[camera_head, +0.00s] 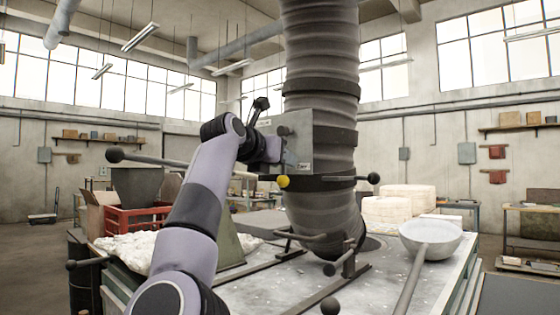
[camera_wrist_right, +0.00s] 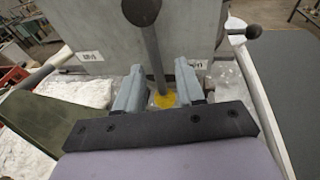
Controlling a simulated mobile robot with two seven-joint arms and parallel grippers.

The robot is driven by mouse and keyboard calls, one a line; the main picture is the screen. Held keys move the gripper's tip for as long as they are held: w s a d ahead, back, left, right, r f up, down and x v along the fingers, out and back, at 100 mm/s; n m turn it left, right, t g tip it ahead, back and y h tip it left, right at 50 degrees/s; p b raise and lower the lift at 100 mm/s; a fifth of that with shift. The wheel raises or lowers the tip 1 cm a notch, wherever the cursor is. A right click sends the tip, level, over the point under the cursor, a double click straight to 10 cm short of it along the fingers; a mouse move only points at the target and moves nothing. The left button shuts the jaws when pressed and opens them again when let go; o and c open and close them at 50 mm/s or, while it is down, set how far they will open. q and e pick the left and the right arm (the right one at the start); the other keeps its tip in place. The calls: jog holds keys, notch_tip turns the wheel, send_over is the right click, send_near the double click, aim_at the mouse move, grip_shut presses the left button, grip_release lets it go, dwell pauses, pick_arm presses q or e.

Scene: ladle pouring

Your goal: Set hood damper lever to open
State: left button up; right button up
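The damper box (camera_head: 303,145) is a grey metal box on the large ribbed duct. Its lever has a dark ball (camera_head: 284,131), a rod and a yellow hub (camera_head: 283,182) below. In the right wrist view the lever rod (camera_wrist_right: 154,55) runs from the dark ball (camera_wrist_right: 140,11) down to the yellow hub (camera_wrist_right: 163,100). My right gripper (camera_wrist_right: 160,72) has its two fingers on either side of the rod, with a gap showing beside it. In the head view my right gripper (camera_head: 272,158) is at the box face, partly hidden by my wrist. My left gripper is not in view.
The ribbed duct (camera_head: 322,60) rises above a work table (camera_head: 270,282). A white bowl-shaped ladle (camera_head: 430,236) lies at the right, its handle toward me. A red crate (camera_head: 135,219) and white lumpy material (camera_head: 125,249) are at the left. Several ball-ended rods stick out around the duct.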

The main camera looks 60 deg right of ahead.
jog(key=b+v, duration=0.1)
jog(key=v, duration=0.6)
dwell(0.6)
